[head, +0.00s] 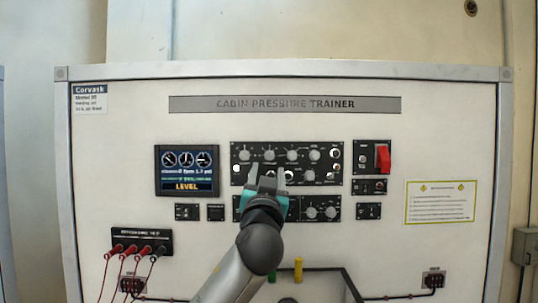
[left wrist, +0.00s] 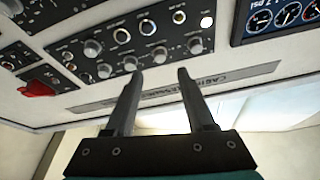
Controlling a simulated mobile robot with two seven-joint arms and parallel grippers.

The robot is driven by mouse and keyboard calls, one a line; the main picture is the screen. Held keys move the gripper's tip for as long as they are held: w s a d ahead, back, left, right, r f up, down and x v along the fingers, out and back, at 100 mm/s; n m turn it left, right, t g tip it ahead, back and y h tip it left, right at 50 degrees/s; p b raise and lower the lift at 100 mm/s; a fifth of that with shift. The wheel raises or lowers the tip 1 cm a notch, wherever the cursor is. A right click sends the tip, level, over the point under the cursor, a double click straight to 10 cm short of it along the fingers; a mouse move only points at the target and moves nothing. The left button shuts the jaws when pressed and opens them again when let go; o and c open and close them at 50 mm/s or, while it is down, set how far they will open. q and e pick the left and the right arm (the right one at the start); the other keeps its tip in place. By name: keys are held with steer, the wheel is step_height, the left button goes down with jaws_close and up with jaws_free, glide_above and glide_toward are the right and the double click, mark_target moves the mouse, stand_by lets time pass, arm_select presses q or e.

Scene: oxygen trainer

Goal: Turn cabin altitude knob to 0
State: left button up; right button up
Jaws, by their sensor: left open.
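The upper black knob panel (head: 237,178) is on the trainer face in the head view and shows upside down in the left wrist view (left wrist: 75,80). It carries a row of grey knobs; their labels are too small to read, so I cannot tell which is cabin altitude. My left gripper (head: 267,173) is open and empty, in front of this panel, hiding some lower controls. In the left wrist view its fingers (left wrist: 159,73) point toward the row. The second knob from the head view's left (head: 268,155) lies roughly in line with the gap between them, apparently untouched. My right gripper is not in view.
A display reading LEVEL (head: 187,171) is left of the panel. A red guarded switch (head: 382,158) is at its right. A lower knob panel (head: 333,202) is partly behind my arm. Red cables plug into a block (head: 142,241) at lower left.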

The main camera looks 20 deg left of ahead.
mark_target(269, 156)
arm_select(q)
steer(key=p+x, duration=0.1)
steer(key=x, duration=0.3)
steer(key=shift+w+a+r+p, duration=0.1)
steer(key=shift+w+r+p, duration=0.05)
steer(key=shift+w+p, duration=0.15)
steer(key=shift+p+x, duration=0.3)
steer(key=shift+x, duration=0.65)
steer(key=shift+c, duration=0.3)
jaws_close()
